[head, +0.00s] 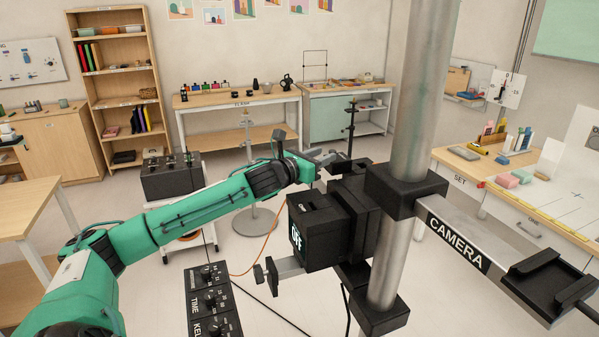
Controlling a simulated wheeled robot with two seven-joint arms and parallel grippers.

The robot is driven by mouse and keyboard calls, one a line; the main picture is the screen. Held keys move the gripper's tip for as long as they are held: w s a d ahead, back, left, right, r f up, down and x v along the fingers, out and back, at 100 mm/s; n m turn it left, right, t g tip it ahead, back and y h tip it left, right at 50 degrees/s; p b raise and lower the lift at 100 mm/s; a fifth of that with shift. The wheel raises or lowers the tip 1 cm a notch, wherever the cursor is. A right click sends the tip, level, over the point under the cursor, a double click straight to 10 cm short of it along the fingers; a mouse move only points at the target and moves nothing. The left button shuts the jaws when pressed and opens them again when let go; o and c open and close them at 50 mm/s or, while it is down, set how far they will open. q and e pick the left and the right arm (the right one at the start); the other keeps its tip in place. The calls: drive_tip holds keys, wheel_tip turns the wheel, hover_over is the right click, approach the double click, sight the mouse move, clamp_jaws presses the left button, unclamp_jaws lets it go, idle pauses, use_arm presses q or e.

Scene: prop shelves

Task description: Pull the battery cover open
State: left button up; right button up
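A black box unit (330,230) is mounted on the grey metal pole (412,130), with white lettering that seems to read OFF on its front left edge. I see no label for a battery cover, and I cannot tell which panel of the unit is the cover or whether it is open. My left gripper (330,160), on the green arm, is just above and behind the unit's top in the picture. Its fingers are small and partly lost against dark parts, so I cannot tell if they are open or touch anything. My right gripper is not in view.
A bracket marked CAMERA (457,243) with a black holder (548,282) juts right from the pole. A control panel with knobs (211,301) is below left of the unit. A black case (170,177) stands behind my arm. A table (475,183) stands right.

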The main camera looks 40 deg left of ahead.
use_arm(q)
drive_tip(key=s+a+b, duration=0.1)
drive_tip(key=s+b, duration=0.5)
drive_tip(key=s, duration=0.2)
drive_tip(key=shift+s, duration=0.25)
idle(0.5)
